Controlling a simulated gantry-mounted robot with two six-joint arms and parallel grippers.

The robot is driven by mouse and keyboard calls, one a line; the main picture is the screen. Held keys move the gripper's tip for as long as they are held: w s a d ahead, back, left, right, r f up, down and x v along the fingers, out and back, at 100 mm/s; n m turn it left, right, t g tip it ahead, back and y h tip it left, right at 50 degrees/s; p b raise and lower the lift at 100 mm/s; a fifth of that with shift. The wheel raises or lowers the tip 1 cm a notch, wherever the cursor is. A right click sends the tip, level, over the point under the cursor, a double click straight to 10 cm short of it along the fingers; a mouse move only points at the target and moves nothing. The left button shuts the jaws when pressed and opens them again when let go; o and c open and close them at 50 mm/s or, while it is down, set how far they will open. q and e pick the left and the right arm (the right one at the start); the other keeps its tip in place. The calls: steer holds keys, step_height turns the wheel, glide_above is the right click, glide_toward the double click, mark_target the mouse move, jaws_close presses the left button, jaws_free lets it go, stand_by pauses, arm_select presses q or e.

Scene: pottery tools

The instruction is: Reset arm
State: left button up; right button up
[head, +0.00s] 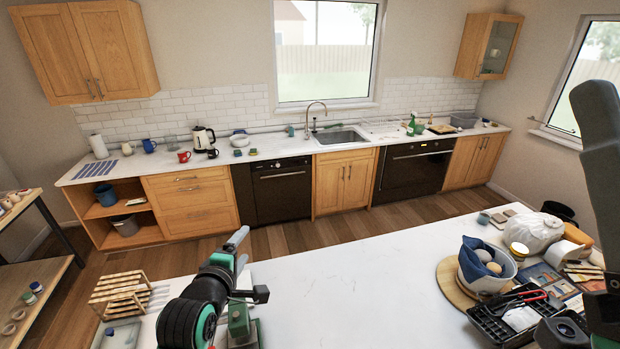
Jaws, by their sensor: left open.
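My left gripper (250,267) is over the near left part of the white worktop, its jaws apart and nothing seen between them. Its black and teal arm comes in from the bottom left. A green block-like item (238,318) shows just below the jaws; I cannot tell whether they touch. Part of my right arm (603,140) runs down the right edge of the view. Its gripper is not seen.
The worktop (350,275) is clear in the middle. A wooden rack (120,290) stands at left. At right are a bowl with blue cloth (482,265) on a round board, a black tool tray (510,315), and a white wrapped lump (535,230).

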arm_select(q)
steer(key=s+a+r+m+t, duration=0.1)
steer(key=s+r+m+t, duration=0.1)
steer(key=r, duration=0.6)
steer(key=s+r+m+t, duration=0.1)
steer(key=s+r+t, duration=0.15)
steer(key=r, duration=0.55)
steer(key=s+a+r+m+t+h, duration=0.15)
steer(key=s+r+m+t, duration=0.85)
steer(key=s+r, duration=1.2)
step_height(320, 180, down, 34)
steer(key=m+g+b, duration=0.1)
steer(key=m+b, duration=0.3)
steer(key=b, duration=2.9)
steer(key=shift+s+b, duration=0.3)
steer(key=shift+s, duration=0.15)
